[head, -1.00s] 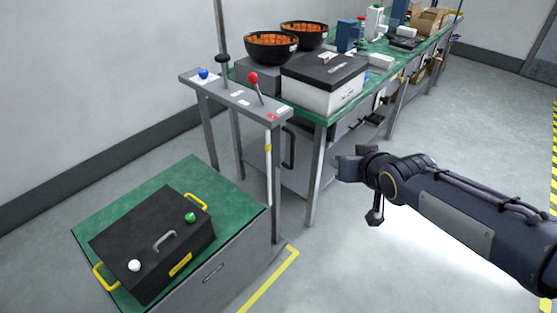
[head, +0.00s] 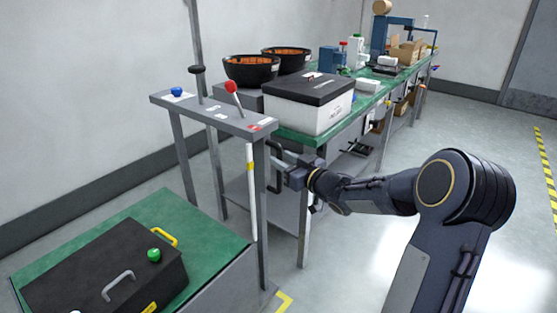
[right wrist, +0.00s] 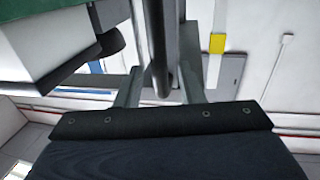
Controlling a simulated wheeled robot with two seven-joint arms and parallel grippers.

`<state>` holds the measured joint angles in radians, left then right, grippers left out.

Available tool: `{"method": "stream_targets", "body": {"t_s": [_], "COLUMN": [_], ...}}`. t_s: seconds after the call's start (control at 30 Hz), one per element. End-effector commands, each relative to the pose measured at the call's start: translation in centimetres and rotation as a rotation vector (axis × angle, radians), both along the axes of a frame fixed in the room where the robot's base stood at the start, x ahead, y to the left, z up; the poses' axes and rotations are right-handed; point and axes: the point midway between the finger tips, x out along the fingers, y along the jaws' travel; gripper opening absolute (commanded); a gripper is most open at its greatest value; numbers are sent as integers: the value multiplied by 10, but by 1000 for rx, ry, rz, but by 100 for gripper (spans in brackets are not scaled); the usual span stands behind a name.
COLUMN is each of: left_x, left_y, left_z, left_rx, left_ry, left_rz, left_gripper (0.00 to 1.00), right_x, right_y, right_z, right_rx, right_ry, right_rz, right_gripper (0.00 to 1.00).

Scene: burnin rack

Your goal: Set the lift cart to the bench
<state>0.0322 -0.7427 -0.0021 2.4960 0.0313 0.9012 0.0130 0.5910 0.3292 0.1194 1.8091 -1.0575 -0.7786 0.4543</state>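The lift cart's green top (head: 228,243) is at the lower left, with a black case (head: 105,262) lying on it. A grey panel (head: 215,114) on legs stands between cart and bench and carries a blue knob (head: 177,91), a black-knobbed lever and a red-knobbed lever (head: 232,88). The green-topped bench (head: 340,128) stands behind. My right gripper (head: 279,160) is at a dark upright handle (head: 273,178) beside the panel's leg. In the right wrist view its fingers (right wrist: 164,65) stand apart on either side of a dark bar (right wrist: 158,40); firm contact is not clear. My left gripper is out of view.
A white box with a black lid (head: 308,104) sits on the bench's near end, with dark bowls (head: 251,70) behind it. A white post with a yellow band (head: 250,168) stands by the panel. Yellow floor tape (head: 283,303) runs near the cart. The floor at right is clear.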

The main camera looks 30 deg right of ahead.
Motion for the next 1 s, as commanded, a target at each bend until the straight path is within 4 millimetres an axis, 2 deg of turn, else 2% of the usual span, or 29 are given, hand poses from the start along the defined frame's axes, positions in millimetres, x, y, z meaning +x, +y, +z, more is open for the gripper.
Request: {"method": "stream_targets", "body": {"t_s": [0.03,0.2,0.47,0.5,0.77,1.0], "left_x": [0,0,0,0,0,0], "left_y": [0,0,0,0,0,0], "left_z": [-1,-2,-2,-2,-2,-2], "left_rx": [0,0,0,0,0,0], "left_ry": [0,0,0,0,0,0], "left_rz": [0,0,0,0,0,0], "left_gripper": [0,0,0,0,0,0], "right_x": [8,20,23,23,22,22], "right_y": [2,4,5,5,4,4], "right_z": [0,0,0,0,0,0], "right_rx": [0,0,0,0,0,0], "right_ry": [-1,1,1,1,1,1], "right_rz": [2,0,-1,-1,-1,-1], "right_gripper": [35,35,35,34,0,0]}}
